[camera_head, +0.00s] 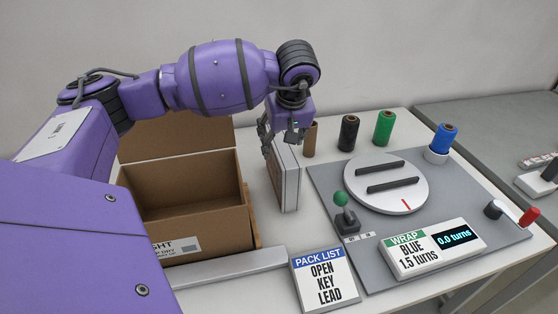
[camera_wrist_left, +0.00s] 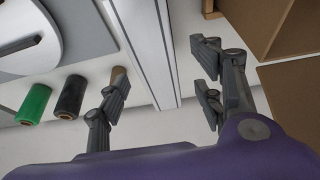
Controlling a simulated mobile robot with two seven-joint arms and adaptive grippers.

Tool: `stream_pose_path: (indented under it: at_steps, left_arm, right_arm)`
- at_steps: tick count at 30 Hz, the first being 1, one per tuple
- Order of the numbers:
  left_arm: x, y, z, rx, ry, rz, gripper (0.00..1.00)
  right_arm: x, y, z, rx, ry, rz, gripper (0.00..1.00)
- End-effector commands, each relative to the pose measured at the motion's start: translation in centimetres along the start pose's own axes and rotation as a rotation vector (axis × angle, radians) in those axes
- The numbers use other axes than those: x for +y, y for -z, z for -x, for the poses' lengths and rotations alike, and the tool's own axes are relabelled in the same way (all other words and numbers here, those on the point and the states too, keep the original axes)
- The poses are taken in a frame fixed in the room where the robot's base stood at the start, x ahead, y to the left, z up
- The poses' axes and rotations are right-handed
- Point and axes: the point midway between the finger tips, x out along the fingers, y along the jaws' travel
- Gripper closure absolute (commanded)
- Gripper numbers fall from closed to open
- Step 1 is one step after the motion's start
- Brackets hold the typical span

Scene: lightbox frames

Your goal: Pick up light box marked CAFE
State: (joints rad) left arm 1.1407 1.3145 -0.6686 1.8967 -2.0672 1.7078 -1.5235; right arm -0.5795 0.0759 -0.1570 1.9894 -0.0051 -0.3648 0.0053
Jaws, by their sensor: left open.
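A thin upright light box (camera_head: 290,182) with a pale frame stands on the white table, right of the open carton. Its lettering does not show, so I cannot tell whether it is marked CAFE. My left gripper (camera_head: 280,140) is at its top, pointing down and open, with a finger on either side. In the left wrist view the pale box (camera_wrist_left: 153,50) runs between the two open fingers of the left gripper (camera_wrist_left: 160,78), with gaps visible on both sides. My right gripper is not in view.
An open cardboard carton (camera_head: 190,243) stands at left. A grey wrapping station with a round turntable (camera_head: 385,203) is at right. Brown (camera_head: 310,139), black (camera_head: 348,133) and green (camera_head: 384,128) spools stand behind. A PACK LIST sign (camera_head: 324,278) reads OPEN, KEY, LEAD.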

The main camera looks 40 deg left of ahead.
Motion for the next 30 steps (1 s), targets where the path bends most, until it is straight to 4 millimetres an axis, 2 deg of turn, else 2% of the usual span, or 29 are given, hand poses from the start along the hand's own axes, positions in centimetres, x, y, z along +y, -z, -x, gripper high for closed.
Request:
stream_pose_path:
  at_steps: [17, 26, 30]
  left_arm:
    - [0.4, -0.6, -7.1, -0.003, 0.001, 0.001, 0.39]
    - [0.4, -0.6, -7.7, -0.001, 0.0, -0.001, 0.39]
    - [0.4, -0.5, -7.7, -0.001, 0.0, -0.001, 0.56]
  right_arm:
    - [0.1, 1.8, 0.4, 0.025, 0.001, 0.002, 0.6]
    - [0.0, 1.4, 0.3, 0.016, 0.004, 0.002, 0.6]
    - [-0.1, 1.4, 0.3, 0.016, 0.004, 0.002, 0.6]
